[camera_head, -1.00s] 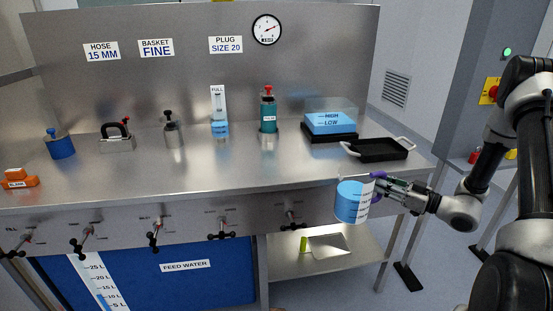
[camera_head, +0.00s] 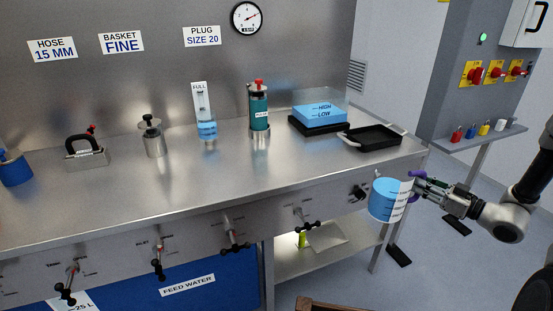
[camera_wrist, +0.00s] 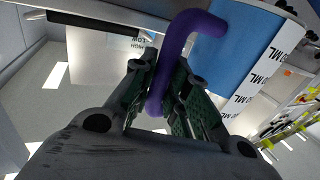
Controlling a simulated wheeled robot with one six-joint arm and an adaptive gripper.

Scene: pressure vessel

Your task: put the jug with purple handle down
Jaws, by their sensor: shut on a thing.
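The jug (camera_head: 388,200) is a blue-filled cup with a white measuring strip and a purple handle (camera_head: 417,175). My gripper (camera_head: 424,186) is shut on the purple handle and holds the jug in the air, in front of the bench's right front edge. The jug looks roughly upright. In the wrist view the purple handle (camera_wrist: 186,50) passes between my gripper's fingers (camera_wrist: 163,95), and the blue jug wall with its ML strip (camera_wrist: 245,45) is at upper right. The steel bench top (camera_head: 230,175) lies to the left of and behind the jug.
A black tray with pale handles (camera_head: 372,138) sits at the bench's right end, beside a blue HIGH/LOW tank (camera_head: 320,116). Valve handles (camera_head: 306,219) stick out along the bench front. A lower shelf (camera_head: 328,250) lies below. The bench top's front middle is clear.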

